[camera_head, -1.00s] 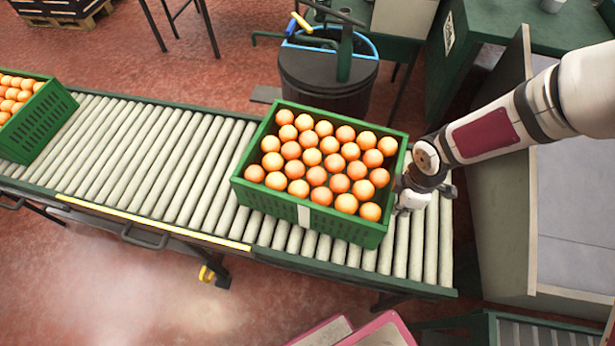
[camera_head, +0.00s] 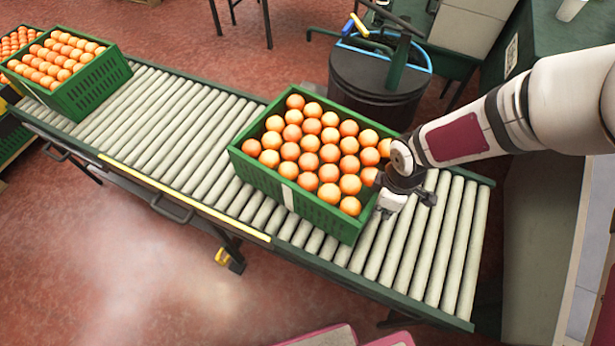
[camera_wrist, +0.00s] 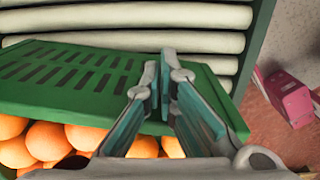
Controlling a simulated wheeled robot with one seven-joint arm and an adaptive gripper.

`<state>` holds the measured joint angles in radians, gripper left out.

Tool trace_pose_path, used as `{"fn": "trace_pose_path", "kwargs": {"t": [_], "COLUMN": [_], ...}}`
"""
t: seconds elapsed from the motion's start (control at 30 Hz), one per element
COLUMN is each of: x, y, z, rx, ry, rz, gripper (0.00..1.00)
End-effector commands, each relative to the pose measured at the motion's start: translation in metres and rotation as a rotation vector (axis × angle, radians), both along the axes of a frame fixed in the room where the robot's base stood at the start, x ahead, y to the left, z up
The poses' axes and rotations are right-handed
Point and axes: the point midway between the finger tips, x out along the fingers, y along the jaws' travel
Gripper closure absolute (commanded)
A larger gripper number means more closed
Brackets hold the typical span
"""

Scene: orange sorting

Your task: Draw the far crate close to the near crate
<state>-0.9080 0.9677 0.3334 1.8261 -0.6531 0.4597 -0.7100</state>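The nearer green crate (camera_head: 318,213), filled with oranges (camera_head: 330,154), stands on the roller conveyor (camera_head: 160,135). The other green crate (camera_head: 92,90), also full of oranges, stands farther left on the same conveyor, with bare rollers between the two. My gripper (camera_head: 408,200) is down at the right end of the nearer crate. In the wrist view, my gripper's fingers (camera_wrist: 168,80) lie across the slotted end wall (camera_wrist: 70,80) with a narrow gap between them. They do not straddle that wall. Whether they touch it is hard to tell.
Bare rollers (camera_head: 440,240) lie right of the nearer crate. A dark bin (camera_head: 375,85) stands behind the conveyor. A yellow strip (camera_head: 185,198) and handles run along its front edge. A pink object (camera_wrist: 290,98) is on the floor side.

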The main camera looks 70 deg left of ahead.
Motion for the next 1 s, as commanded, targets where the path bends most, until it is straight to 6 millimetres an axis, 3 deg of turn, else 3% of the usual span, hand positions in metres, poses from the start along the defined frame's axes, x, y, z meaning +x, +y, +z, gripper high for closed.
{"fn": "trace_pose_path", "kwargs": {"t": [1.0], "x": [-0.091], "y": [0.081], "z": [0.000], "rx": [0.004], "ry": [0.002], "rz": [0.003], "gripper": [1.00]}}
